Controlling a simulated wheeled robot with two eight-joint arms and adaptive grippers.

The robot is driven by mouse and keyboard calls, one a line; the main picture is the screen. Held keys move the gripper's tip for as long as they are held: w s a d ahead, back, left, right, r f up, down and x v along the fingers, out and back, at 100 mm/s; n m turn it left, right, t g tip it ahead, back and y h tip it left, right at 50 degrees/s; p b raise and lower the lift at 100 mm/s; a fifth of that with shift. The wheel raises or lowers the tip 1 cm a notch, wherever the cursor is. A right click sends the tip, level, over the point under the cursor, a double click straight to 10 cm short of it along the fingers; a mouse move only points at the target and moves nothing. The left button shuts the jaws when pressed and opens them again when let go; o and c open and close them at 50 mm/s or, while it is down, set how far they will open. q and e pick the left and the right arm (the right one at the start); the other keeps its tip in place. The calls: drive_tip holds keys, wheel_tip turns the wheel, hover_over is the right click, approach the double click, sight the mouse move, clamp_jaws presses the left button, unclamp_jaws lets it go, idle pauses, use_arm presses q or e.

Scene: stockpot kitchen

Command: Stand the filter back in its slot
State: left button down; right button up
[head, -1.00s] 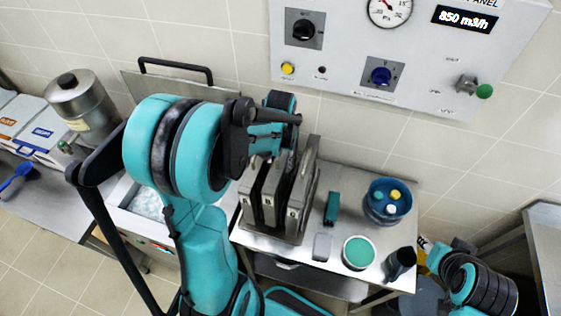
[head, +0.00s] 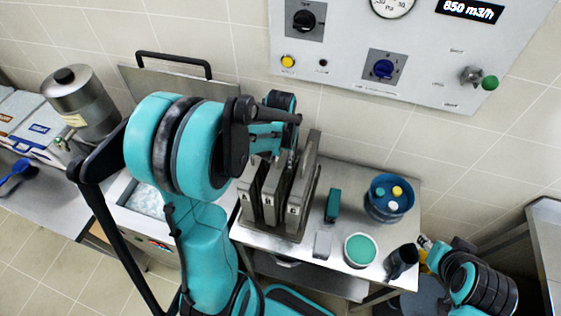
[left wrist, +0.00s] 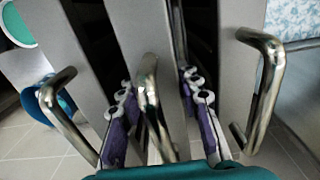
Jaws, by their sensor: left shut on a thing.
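Three grey, flat filters stand side by side in a metal rack on the steel table: a left one (head: 249,197), a middle one (head: 270,198) and a right one (head: 297,195). In the left wrist view each has a bent metal handle; the middle filter's handle (left wrist: 152,110) lies between the purple-padded fingers of my left gripper (left wrist: 160,88), which is shut on that filter. The filter looks upright, between its neighbours. Its lower end and slot are hidden. In the head view my left arm hides the left fingertips. My right arm shows at lower right; its fingertips are unclear.
On the table (head: 345,187) right of the rack are a teal block (head: 332,206), a grey block (head: 322,244), a green-topped tub (head: 360,250), a blue pot (head: 390,200) and a dark mug (head: 402,262). A control panel (head: 340,50) is on the wall behind. An ice-filled basin (head: 143,199) is left.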

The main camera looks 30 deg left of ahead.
use_arm(q)
drive_tip(key=shift+f+b, duration=0.55)
drive_tip(key=shift+f, duration=0.05)
idle(0.3)
drive_tip(key=c, duration=1)
unclamp_jaws()
wheel_tip(320, 180, up, 12)
drive_tip(key=shift+r, duration=0.1)
drive_tip(key=shift+s, duration=0.1)
